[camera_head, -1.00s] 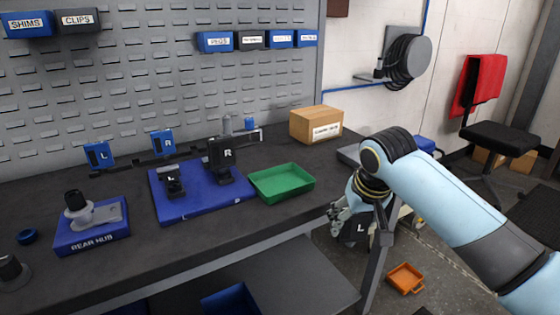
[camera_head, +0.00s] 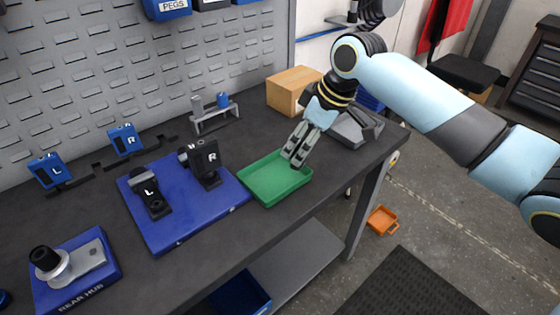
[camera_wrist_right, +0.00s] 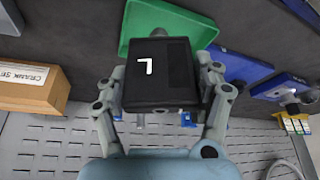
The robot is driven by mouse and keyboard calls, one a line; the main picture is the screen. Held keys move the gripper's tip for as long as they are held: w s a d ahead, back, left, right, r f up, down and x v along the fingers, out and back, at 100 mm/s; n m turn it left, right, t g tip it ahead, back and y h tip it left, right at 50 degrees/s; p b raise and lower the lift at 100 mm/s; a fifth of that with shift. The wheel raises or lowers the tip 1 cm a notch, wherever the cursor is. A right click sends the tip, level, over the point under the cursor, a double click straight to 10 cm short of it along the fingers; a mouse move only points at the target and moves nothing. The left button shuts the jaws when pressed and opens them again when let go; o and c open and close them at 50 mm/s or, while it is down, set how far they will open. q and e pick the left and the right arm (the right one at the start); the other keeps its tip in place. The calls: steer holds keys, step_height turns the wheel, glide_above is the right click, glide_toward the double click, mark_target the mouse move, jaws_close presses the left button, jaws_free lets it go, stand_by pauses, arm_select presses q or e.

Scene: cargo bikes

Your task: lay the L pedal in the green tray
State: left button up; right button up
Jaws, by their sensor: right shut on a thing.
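The L pedal (camera_wrist_right: 158,72) is a black block with a white L. In the right wrist view it sits between the two fingers of my right gripper (camera_head: 297,146), which is shut on it. In the head view the fingers hide most of the pedal. The green tray (camera_head: 265,196) lies on the bench, and my right gripper is over its back right part. In the wrist view the tray (camera_wrist_right: 134,20) shows behind the pedal. Whether the pedal touches the tray floor I cannot tell. My left gripper is out of view.
Left of the tray is a blue board (camera_head: 170,231) bearing black holders marked L (camera_head: 148,195) and R (camera_head: 205,163). A cardboard box (camera_head: 290,92) stands behind the tray. The rear hub block (camera_head: 78,278) is at front left.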

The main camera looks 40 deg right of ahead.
steer(key=a+f, duration=0.1)
steer(key=f, duration=0.1)
steer(key=w+a+f, duration=0.1)
steer(key=f, duration=0.1)
steer(key=w+a+f, duration=0.1)
steer(key=f, duration=0.1)
steer(key=shift+w+a+f+p, duration=0.15)
steer(key=shift+w+f+p, duration=0.1)
steer(key=shift+f+p, duration=0.1)
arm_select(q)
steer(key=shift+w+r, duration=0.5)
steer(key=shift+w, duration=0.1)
arm_select(e)
steer(key=o, duration=1.4)
steer(key=shift+c, duration=0.2)
